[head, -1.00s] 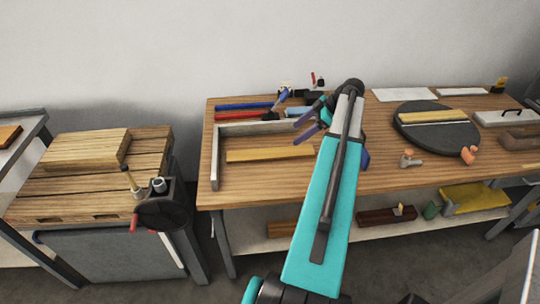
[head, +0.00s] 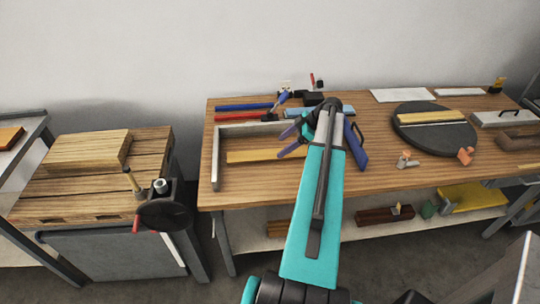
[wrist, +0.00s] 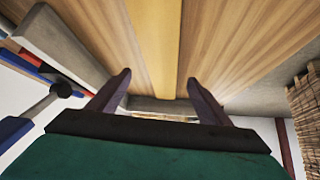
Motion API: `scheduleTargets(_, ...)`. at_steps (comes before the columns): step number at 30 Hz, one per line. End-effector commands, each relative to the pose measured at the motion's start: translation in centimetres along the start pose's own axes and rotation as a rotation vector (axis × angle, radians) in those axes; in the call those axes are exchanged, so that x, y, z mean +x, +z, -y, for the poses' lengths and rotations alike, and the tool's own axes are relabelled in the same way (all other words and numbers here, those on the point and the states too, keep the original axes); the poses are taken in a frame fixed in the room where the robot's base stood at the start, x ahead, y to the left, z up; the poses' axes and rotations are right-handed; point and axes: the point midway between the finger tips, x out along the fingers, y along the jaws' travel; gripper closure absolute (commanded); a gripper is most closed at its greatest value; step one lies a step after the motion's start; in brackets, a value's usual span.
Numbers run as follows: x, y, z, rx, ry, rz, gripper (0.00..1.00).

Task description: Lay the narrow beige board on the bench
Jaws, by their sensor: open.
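A narrow yellow-beige board (head: 255,156) lies flat on the wooden bench (head: 240,185), inside the corner of a grey L-shaped frame (head: 216,160). My gripper (head: 283,144) is open and empty over the board's right part and hides that end. In the wrist view the board (wrist: 155,40) runs lengthwise between the two spread fingers (wrist: 158,82), which are apart from it. Another beige board (head: 430,116) lies on a dark round disc (head: 455,138) at the bench's right.
Blue (head: 245,106) and red (head: 238,116) bars lie behind the frame. A blue clamp-like tool (head: 355,148) is right of my gripper. A wooden-topped cart (head: 75,188) stands to the left. The bench's front strip is clear.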

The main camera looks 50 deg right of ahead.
Motion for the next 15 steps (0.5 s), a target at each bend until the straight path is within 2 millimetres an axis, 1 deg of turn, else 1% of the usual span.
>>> scheduleTargets(8, 0.1, -0.1, 0.0, -0.001, -0.001, 0.000, 0.28)
scheduleTargets(15, 1.2, -0.2, 0.2, -0.001, -0.003, 0.000, 0.28)
